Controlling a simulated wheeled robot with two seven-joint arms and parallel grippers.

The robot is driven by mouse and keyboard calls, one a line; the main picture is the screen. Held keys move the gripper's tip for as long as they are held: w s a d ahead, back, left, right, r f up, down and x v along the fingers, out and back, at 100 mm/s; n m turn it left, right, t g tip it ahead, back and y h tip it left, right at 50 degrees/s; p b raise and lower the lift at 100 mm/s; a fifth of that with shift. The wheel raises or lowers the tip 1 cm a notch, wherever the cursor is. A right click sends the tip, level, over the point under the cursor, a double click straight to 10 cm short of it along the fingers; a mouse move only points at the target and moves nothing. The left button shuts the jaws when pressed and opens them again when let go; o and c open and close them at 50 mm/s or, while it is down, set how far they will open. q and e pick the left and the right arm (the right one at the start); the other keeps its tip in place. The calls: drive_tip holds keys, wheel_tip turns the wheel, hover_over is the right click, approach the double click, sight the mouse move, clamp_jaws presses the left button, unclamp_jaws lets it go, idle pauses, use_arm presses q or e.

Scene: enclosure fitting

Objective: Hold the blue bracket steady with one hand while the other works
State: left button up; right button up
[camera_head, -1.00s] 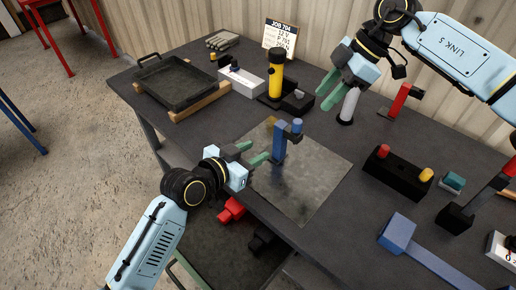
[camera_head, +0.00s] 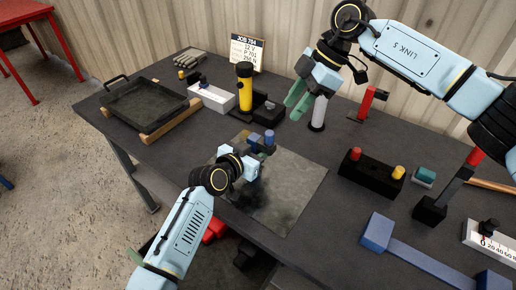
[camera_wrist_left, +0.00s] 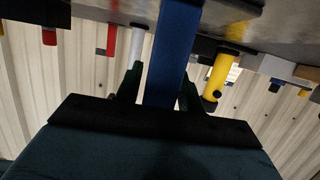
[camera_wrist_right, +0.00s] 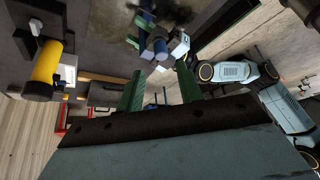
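The blue bracket (camera_head: 268,137) stands upright on the grey mat (camera_head: 302,190), partly hidden behind my left gripper in the head view. My left gripper (camera_head: 257,152) is at the bracket, and in the left wrist view the blue upright (camera_wrist_left: 172,55) lies between its two green fingers. Whether both fingers press on it I cannot tell. In the right wrist view the left fingers are beside the blue bracket (camera_wrist_right: 157,45). My right gripper (camera_head: 299,101) is open and empty, above the back of the table near a white post (camera_head: 318,113).
A black tray (camera_head: 146,104) sits at the left. A yellow cylinder (camera_head: 245,87) and a white box (camera_head: 213,98) stand at the back. A black block with red and yellow knobs (camera_head: 371,177) and a blue hammer-like piece (camera_head: 378,232) lie right of the mat.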

use_arm(q)
drive_tip(key=shift+w+d, duration=0.15)
drive_tip(key=shift+w, duration=0.05)
drive_tip(key=shift+c, duration=0.5)
